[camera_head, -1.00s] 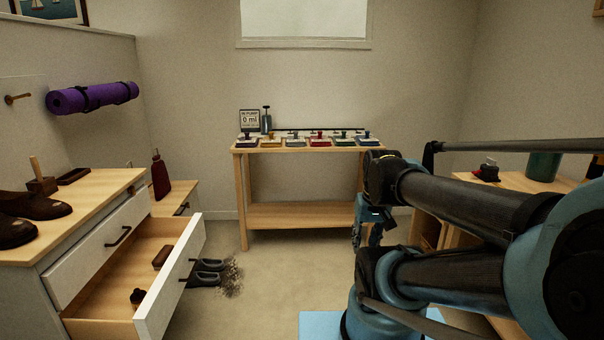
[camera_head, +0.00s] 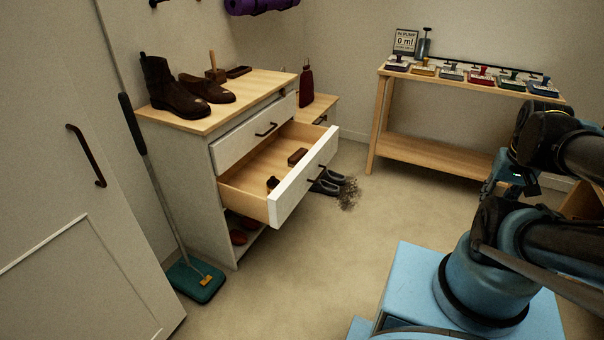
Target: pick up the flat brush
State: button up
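A brown oblong block that looks like a flat brush (camera_head: 298,156) lies in the open drawer (camera_head: 262,165) of the white cabinet, toward its far end. A small dark knobbed item (camera_head: 272,183), perhaps a round brush, lies nearer in the same drawer. On the cabinet top, a block with an upright wooden handle (camera_head: 214,72) and a flat dark piece (camera_head: 238,71) sit behind the shoes; I cannot tell what they are. My gripper (camera_head: 490,192) hangs at the right, far from the drawer and partly hidden by my arm. Its finger opening is unclear.
Grey clogs (camera_head: 326,186) and scattered dirt (camera_head: 349,194) lie on the floor beyond the drawer. A wooden bench (camera_head: 420,150) stands at the back right. The middle floor is clear.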

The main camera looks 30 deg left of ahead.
aim_at(294, 159)
jog(key=u, duration=1.35)
jog(key=i, duration=1)
jog(key=u, duration=0.1)
jog(key=k, duration=1.3)
jog(key=u, duration=0.7)
jog(key=i, duration=1.15)
jog(key=u, duration=0.05)
